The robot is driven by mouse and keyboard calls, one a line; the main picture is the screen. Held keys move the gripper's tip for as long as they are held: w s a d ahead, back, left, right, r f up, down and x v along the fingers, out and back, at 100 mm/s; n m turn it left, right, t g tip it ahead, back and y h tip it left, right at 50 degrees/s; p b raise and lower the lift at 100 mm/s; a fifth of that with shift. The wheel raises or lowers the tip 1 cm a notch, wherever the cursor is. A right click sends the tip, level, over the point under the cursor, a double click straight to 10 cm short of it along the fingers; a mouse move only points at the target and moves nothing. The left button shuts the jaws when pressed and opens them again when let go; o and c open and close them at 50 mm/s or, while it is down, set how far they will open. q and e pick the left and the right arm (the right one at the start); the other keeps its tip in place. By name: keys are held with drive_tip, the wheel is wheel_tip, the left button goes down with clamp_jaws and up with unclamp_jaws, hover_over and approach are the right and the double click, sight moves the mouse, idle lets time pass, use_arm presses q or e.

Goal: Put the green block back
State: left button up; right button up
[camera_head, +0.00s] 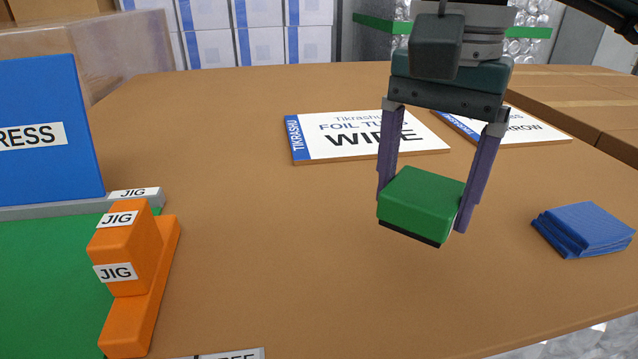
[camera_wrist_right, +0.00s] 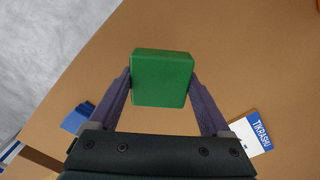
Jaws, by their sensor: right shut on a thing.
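The green block (camera_head: 424,203) has a dark underside and is held between the two purple fingers of my right gripper (camera_head: 424,205). It hangs over the brown table, and the head view does not make its exact height clear. In the right wrist view the green block (camera_wrist_right: 162,78) sits between the fingertips of the right gripper (camera_wrist_right: 161,85), with a finger against each side. My left gripper is not in view.
A blue press (camera_head: 45,130), a green surface (camera_head: 50,285) and an orange jig (camera_head: 135,275) stand at the left. A WIPE board (camera_head: 330,125) lies behind the block. A folded blue cloth (camera_head: 585,228) lies at the right. The middle table is clear.

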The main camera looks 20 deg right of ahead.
sight(427, 187)
drive_tip(key=shift+f, duration=3.5)
drive_tip(key=shift+f, duration=0.1)
drive_tip(key=shift+f, duration=0.15)
drive_tip(key=o, duration=1.1)
wheel_tip(427, 187, up, 12)
drive_tip(key=shift+r+b, duration=0.25)
drive_tip(key=shift+b, duration=0.15)
